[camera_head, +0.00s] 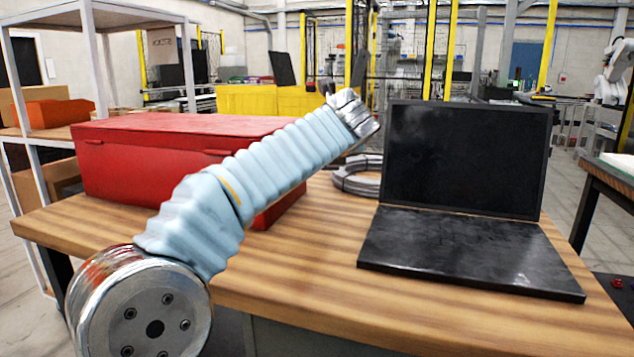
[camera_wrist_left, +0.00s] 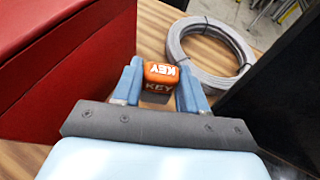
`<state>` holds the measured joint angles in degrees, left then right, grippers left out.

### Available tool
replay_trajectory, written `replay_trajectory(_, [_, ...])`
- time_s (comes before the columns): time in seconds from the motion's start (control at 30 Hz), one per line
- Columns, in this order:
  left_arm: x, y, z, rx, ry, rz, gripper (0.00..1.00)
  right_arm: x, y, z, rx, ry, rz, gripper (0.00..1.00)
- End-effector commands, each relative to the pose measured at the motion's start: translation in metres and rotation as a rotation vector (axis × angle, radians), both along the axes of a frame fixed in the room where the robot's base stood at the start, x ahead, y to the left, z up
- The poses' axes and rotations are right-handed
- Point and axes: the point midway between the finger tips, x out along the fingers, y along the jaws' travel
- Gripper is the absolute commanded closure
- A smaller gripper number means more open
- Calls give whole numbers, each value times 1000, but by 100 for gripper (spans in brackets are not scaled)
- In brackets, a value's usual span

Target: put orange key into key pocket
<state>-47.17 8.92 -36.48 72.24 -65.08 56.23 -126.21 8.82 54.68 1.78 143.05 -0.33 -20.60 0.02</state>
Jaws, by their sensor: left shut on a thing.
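The orange key (camera_wrist_left: 160,72) is a small block with white "KEY" lettering, seen in the left wrist view. My left gripper (camera_wrist_left: 160,84) is shut on it, with one blue-grey finger on each side. The wood tabletop shows beyond the key; I cannot tell how high the key is above it. In the head view my left arm reaches up across the table, and its wrist hides the key and the fingers. I cannot make out a key pocket in either view. My right gripper is in neither view.
A red toolbox (camera_head: 180,140) stands left of the arm on the wooden table (camera_head: 300,290). A grey cable coil (camera_head: 355,182) lies behind the arm, beside an open black laptop (camera_head: 465,160). The tabletop in front of the laptop is clear. A shelf rack (camera_head: 97,60) stands at the left.

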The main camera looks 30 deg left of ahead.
Motion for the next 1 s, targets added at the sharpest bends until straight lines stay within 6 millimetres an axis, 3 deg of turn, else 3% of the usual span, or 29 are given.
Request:
replay_trajectory(0.1, [23,23,-19,3,4,3,92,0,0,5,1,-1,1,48])
replay_trajectory(0.3, [42,42,-53,1,1,1,92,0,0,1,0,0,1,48])
replay_trajectory(0.57, [52,52,-71,0,2,1,92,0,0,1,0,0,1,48])
replay_trajectory(0.73, [52,52,-100,0,0,0,92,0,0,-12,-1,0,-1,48])
replay_trajectory(0.93, [52,52,-101,0,0,-1,92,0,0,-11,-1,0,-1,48])
replay_trajectory(0.97, [52,52,-101,0,0,0,56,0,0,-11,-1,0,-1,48])
replay_trajectory(1.0, [52,52,-101,0,0,0,50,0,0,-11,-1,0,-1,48])
